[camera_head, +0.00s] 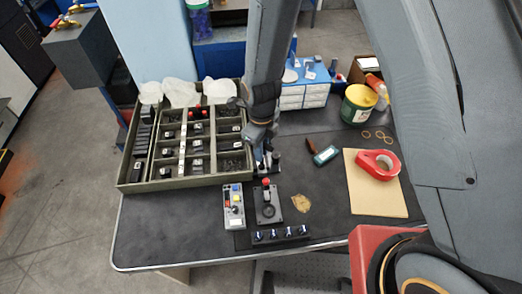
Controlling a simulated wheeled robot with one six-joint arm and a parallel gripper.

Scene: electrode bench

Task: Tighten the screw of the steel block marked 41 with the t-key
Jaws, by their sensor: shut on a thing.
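My gripper (266,165) points down over the bench, just right of the compartment tray and behind a black plate (267,214) with a red-topped upright part (266,184). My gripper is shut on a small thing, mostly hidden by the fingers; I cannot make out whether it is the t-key. Small blocks with pale labels (197,161) sit in the tray's compartments. The labels are too small to read, so I cannot tell which block is marked 41. I cannot pick out any screw.
The tray (183,183) fills the bench's left. A grey button box (234,207) and a knob strip (281,234) lie in front. Bare bench shows at front left.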

